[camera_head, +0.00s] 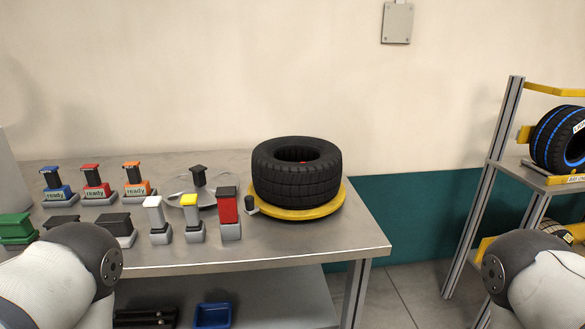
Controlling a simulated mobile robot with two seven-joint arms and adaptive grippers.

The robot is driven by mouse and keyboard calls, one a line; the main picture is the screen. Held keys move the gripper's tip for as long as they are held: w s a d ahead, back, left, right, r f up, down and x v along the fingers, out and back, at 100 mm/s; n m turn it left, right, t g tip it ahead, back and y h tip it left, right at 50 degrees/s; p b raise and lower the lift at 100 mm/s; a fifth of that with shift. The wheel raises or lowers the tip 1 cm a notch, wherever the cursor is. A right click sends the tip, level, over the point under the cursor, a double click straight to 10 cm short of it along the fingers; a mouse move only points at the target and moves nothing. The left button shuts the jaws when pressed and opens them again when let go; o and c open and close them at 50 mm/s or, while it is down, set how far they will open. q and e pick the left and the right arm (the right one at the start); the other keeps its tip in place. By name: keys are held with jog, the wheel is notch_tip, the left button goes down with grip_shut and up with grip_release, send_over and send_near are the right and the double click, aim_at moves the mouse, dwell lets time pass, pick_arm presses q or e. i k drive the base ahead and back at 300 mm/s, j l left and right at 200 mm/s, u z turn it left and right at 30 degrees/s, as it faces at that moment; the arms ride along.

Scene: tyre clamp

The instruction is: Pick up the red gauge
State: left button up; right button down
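Two red items stand on the grey table (310,250), and I cannot tell for sure which is the red gauge. One is a tall red block (229,208) with a dark top on a pale grey base, near the front edge, left of the tyre. The other is a red piece (96,191) with a "ready" label and a dark upright part, in the back row at left. Both stand upright with nothing holding them. Only rounded links of my two arms show at the lower left and lower right; neither gripper is in view.
A black tyre (297,178) lies on a yellow round plate (325,208). Blue (58,193), orange (137,187), white (155,213), yellow (191,213) and green (16,228) pieces stand nearby. A tyre rack (480,200) is at right. The table's front right corner is clear.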

aim_at(94, 189)
jog(key=u, duration=1.25)
jog(key=z, duration=1.25)
jog(key=u, duration=1.25)
jog(key=j+z, duration=0.5)
jog(key=j, duration=0.25)
jog(key=i, duration=0.05)
